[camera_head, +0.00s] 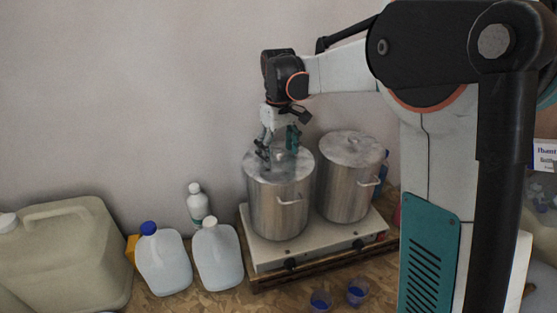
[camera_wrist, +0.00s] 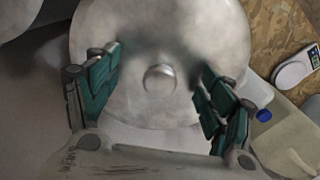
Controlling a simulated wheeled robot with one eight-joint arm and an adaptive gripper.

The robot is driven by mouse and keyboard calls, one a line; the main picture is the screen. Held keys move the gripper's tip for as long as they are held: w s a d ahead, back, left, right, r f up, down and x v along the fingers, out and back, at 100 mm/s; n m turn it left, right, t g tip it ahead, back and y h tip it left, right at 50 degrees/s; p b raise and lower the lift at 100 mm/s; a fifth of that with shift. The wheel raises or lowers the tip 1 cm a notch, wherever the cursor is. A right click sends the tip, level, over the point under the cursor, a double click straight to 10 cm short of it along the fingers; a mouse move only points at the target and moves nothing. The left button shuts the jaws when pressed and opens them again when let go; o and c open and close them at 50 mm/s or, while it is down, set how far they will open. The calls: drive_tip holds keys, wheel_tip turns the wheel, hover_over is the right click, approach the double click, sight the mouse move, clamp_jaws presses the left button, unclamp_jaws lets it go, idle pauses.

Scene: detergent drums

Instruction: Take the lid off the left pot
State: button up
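The left pot (camera_head: 280,211) is a metal pot with a side handle, standing on a white double hot plate. Its round metal lid (camera_head: 300,163) is on it; the lid (camera_wrist: 160,30) also fills the middle of the wrist view. The lid's round knob (camera_wrist: 160,78) shows between my fingers. My gripper (camera_head: 277,147) is directly above the left pot, pointing down. In the wrist view my gripper (camera_wrist: 158,85) is open, with its teal fingers apart on either side of the knob and not touching it. Exact fingertip height above the lid is hard to tell.
A second lidded pot (camera_head: 347,190) stands close on the right of the hot plate (camera_head: 270,256). White jugs (camera_head: 218,258), a white bottle (camera_head: 197,204) and a large beige canister (camera_head: 70,250) stand to the left. Small blue-filled cups (camera_head: 357,292) are in front.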

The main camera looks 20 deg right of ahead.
sight(279, 151)
clamp_jaws()
drive_tip(key=shift+r, duration=0.6)
wheel_tip(279, 151, up, 19)
drive_tip(key=b, duration=0.1)
drive_tip(key=shift+b, duration=0.35)
